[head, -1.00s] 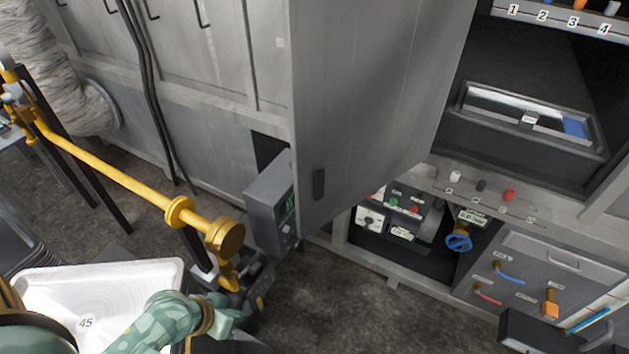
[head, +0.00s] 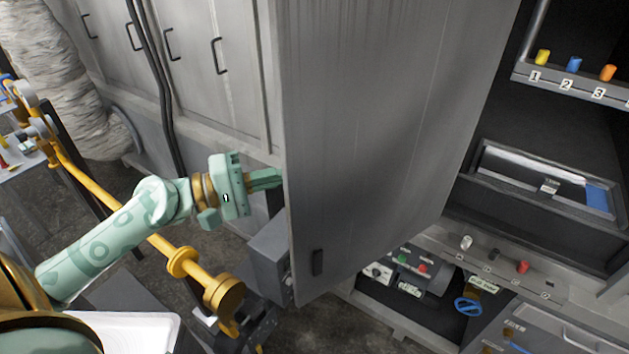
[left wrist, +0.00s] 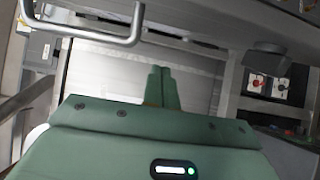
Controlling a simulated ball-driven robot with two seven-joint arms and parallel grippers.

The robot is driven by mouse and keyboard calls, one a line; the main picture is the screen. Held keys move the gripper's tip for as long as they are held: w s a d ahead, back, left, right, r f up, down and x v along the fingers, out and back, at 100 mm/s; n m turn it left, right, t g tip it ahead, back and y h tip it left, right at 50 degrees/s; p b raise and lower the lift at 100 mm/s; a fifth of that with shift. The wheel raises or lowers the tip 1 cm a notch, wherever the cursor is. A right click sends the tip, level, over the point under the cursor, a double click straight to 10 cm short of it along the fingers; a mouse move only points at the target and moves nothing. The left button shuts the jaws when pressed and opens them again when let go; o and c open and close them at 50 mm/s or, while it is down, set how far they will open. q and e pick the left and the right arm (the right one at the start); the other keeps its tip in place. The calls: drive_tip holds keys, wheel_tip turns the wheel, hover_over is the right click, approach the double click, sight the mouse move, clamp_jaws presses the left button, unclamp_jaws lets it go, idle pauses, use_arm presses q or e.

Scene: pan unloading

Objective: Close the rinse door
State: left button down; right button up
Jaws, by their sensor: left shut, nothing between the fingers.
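The rinse door (head: 385,130) is a large grey panel standing open in the head view, with a small dark handle (head: 317,262) near its lower left corner. The dark cabinet interior (head: 500,130) shows to its right. My green left gripper (head: 272,179) is shut and empty, its fingertips at the door's left edge. From this view I cannot tell whether they touch it. In the left wrist view the closed fingers (left wrist: 162,88) point toward a pale grey surface, which I cannot identify for certain. My right gripper is not in view.
A white bin (head: 125,330) stands at the bottom left. A ribbed hose (head: 55,85) hangs at the upper left. A control panel (head: 410,268) sits under the cabinet.

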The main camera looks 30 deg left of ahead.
sight(314, 185)
use_arm(q)
drive_tip(key=d+p, duration=0.1)
drive_tip(key=d, duration=0.1)
drive_tip(key=w+d, duration=0.1)
drive_tip(key=d, duration=0.1)
drive_tip(key=d+p, duration=0.1)
drive_tip(key=d, duration=0.1)
drive_tip(key=shift+w+d+p, duration=0.25)
drive_tip(key=shift+d+p, duration=0.05)
drive_tip(key=shift+p, duration=0.05)
drive_tip(key=shift+s, duration=0.1)
